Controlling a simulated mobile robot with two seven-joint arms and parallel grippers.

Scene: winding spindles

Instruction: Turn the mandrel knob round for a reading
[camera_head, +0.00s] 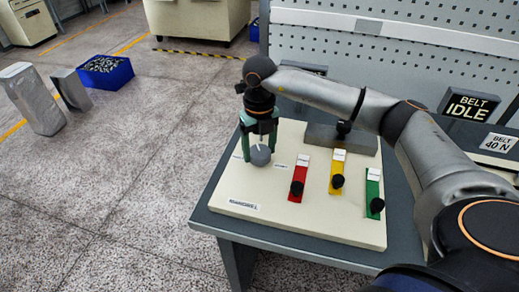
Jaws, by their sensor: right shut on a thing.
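The mandrel knob (261,155) is a round grey knob on the left part of a cream panel (325,222). The panel's front label is too small to read surely. My right gripper (261,146) points down from above with its green fingers on either side of the knob, shut on it. The fingers hide part of the knob and its surroundings. My left gripper is not in view.
Red (299,178), yellow (338,170) and green (373,190) strips with black knobs stand on the panel, right of the grey knob. A BELT IDLE sign (467,105) and a 40 N sign (497,143) stand at the right. A blue bin (106,73) sits on the open floor.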

